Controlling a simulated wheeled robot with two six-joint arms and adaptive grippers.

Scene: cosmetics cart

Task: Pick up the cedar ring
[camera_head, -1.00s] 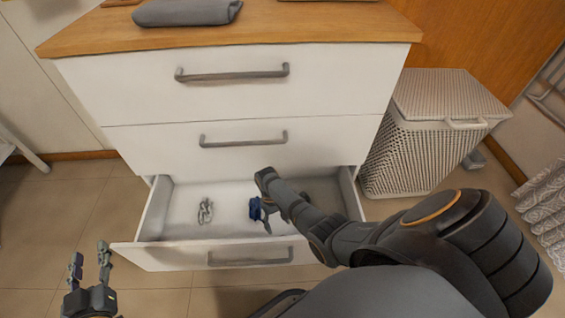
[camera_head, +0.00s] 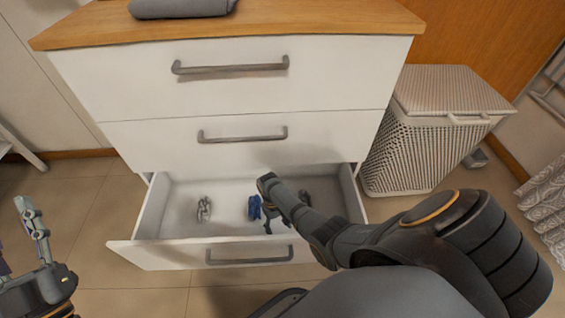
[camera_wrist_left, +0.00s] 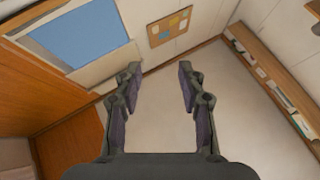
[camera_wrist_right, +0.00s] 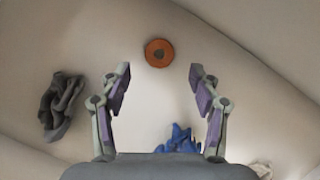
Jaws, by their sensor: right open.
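The cedar ring (camera_wrist_right: 159,53) is a small orange-brown ring with a dark centre. It lies on the pale drawer floor in the right wrist view, ahead of the fingertips and about midway between them. I cannot make it out in the head view, where my right arm covers part of the drawer. My right gripper (camera_wrist_right: 160,76) is open and empty, and points down into the open drawer; in the head view its fingers (camera_head: 270,218) show beside the blue item. My left gripper (camera_wrist_left: 160,72) is open and empty, away from the drawer at the left of the head view.
The bottom drawer (camera_head: 170,254) is pulled out, its walls around my right gripper. Inside lie a crumpled blue item (camera_head: 254,208), a grey item (camera_head: 204,209) and a dark crumpled item (camera_wrist_right: 60,105). A drawer handle (camera_head: 243,135) juts out above. A hamper (camera_head: 425,150) stands right.

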